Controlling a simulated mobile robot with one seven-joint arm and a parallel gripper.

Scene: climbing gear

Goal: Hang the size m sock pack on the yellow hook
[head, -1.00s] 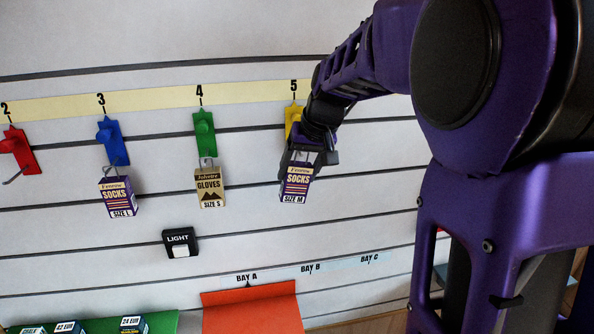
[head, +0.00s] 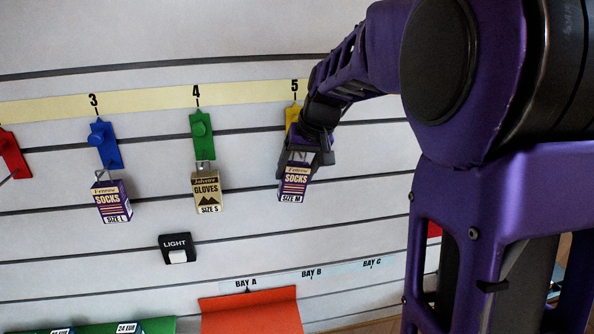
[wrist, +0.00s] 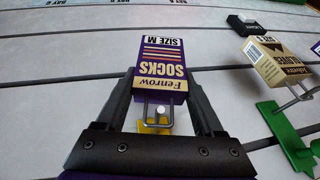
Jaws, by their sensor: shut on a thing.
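The size M sock pack (head: 294,182) is purple and cream and hangs upright in front of the wall below number 5. It also shows in the wrist view (wrist: 162,67), label upside down. My gripper (head: 300,158) is shut on the top of this pack, with a finger on each side in the wrist view (wrist: 164,100). The yellow hook (head: 291,115) is on the wall under number 5, partly hidden behind my gripper. In the wrist view the yellow hook plate (wrist: 152,127) shows between the fingers, with metal wire by the pack's top. I cannot tell whether the pack is on the hook.
Size L socks (head: 111,202) hang on the blue hook (head: 104,145); size S gloves (head: 207,193) hang on the green hook (head: 202,138). A red hook (head: 13,154) is at far left. A light switch (head: 177,249) and an orange bay (head: 250,313) are below.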

